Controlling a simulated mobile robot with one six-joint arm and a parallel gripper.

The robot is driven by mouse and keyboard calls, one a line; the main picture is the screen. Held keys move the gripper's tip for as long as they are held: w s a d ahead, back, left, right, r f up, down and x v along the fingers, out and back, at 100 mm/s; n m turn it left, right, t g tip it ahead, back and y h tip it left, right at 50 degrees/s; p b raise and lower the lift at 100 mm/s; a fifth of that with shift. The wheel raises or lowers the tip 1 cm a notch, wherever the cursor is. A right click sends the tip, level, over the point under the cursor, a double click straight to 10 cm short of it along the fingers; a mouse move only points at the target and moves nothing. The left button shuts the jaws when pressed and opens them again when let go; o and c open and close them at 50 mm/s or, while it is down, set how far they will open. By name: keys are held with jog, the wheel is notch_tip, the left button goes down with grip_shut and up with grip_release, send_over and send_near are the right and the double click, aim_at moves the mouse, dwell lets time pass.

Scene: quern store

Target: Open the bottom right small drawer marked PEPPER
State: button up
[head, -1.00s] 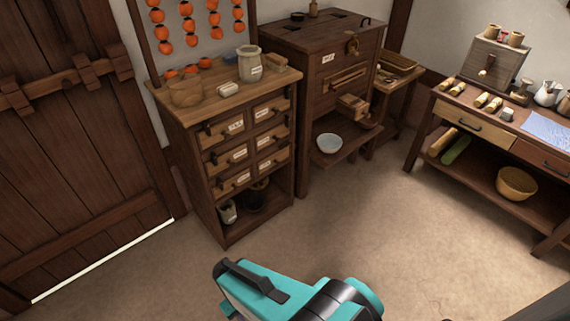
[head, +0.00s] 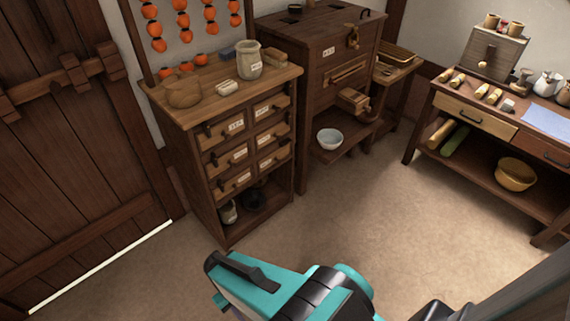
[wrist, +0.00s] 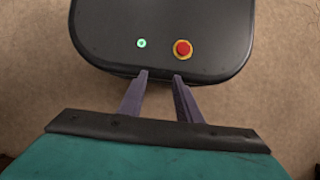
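The small-drawer cabinet (head: 190,165) stands left of centre in the head view, with two columns of small labelled drawers. The bottom right small drawer (head: 275,156) is shut, flush with the others, with a dark handle and a pale label. The label is too small to read. My gripper (wrist: 160,76) shows in the wrist view with its two fingers apart and nothing between them. It points down over bare floor and part of my own body, away from the cabinet. The fingers do not show in the head view, where only my teal arm is seen at the bottom.
A bowl (head: 184,93) and a pale jar (head: 249,60) stand on the cabinet top. A dark wooden mill chest (head: 316,100) with a white bowl (head: 330,139) stands close on its right. A workbench (head: 470,115) is at far right. The floor (head: 370,215) before the cabinet is clear.

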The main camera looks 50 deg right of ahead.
jog(key=shift+a, duration=0.1)
jog(key=shift+o, duration=0.9)
jog(key=w+d+f+m+t+y+b, duration=0.2)
jog(key=w+f+m+y+b, duration=0.15)
jog(key=w+m, duration=0.35)
jog(key=w+d+f+m+t+y+b, duration=0.1)
jog(key=w+d+f+m+y+b, duration=0.2)
jog(key=w, duration=0.5)
jog(key=w+d+r+m+t+y+b, duration=0.3)
jog(key=w+d+m+t+b, duration=0.4)
jog(key=w+d+m, duration=0.65)
jog(key=d+r+m+t+b, duration=0.2)
jog(key=d+r+t+b, duration=0.15)
jog(key=d, duration=0.85)
jog(key=d+r+m+t+b, duration=0.2)
jog(key=d+t, duration=0.2)
jog(key=d, duration=0.7)
jog(key=s+d+r+m+t+h+b, duration=0.1)
jog(key=s+d+r+m+t+h, duration=0.1)
jog(key=d, duration=0.7)
jog(key=s+d+r+m+t+h+b, duration=0.1)
jog(key=s+d+r+m+t+b, duration=0.1)
jog(key=d, duration=0.8)
notch_tip(320, 180, up, 3)
jog(key=shift+s+f+m+t+h, duration=0.15)
jog(key=shift+s+m+t+h, duration=0.25)
jog(key=shift+s, duration=0.7)
